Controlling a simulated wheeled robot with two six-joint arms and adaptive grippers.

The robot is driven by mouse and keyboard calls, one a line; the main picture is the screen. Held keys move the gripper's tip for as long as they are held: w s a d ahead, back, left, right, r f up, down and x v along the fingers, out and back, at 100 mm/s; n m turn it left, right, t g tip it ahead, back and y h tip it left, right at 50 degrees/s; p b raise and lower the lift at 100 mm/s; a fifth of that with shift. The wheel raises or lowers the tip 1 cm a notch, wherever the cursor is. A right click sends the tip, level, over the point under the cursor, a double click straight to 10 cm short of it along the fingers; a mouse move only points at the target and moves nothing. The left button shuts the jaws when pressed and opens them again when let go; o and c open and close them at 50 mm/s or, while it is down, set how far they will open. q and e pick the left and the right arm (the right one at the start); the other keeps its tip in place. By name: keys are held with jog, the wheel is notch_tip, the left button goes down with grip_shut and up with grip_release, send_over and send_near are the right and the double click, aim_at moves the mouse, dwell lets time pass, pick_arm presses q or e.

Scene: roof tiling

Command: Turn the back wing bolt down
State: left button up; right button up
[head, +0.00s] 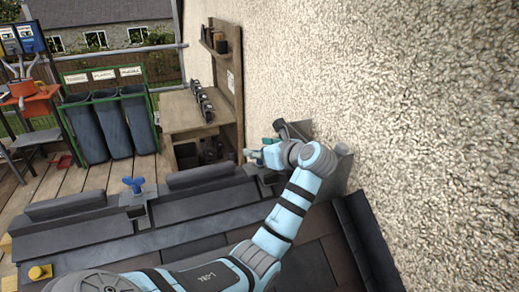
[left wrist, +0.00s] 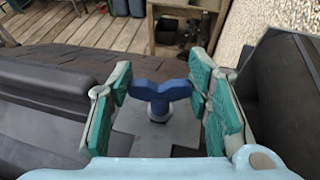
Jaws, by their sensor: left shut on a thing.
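My left gripper (head: 264,153) is at the far end of the ridge, close to the rough wall. In the left wrist view its green-padded fingers stand on either side of a blue wing bolt (left wrist: 160,92) and are shut on it. The bolt stands upright on a grey metal plate (left wrist: 150,130), its wings spread left and right. In the head view this bolt is mostly hidden by the gripper. A second blue wing bolt (head: 133,185) stands free on the ridge farther left. My right gripper is not in view.
Dark ridge tiles (head: 205,175) run along the roof top. The rough wall (head: 420,110) rises close on the right. A yellow knob (head: 40,272) is at lower left. Beyond stand a wooden bench (head: 190,112) and grey bins (head: 112,125).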

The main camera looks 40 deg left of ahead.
pick_arm(q)
jog(key=shift+m+t+h, duration=0.3)
jog(key=shift+m+t, duration=0.7)
jog(key=shift+t, duration=0.2)
jog(key=shift+r+m+t+h+p, duration=0.2)
jog(key=shift+m+t+h+p, duration=0.55)
jog(key=shift+m+t, duration=0.45)
jog(key=shift+w+m+t+h+p, duration=0.1)
jog(key=shift+m+t+h+p, duration=1.05)
jog(key=shift+m+p, duration=0.25)
jog(key=o, duration=1.2)
jog(key=shift+f, duration=0.1)
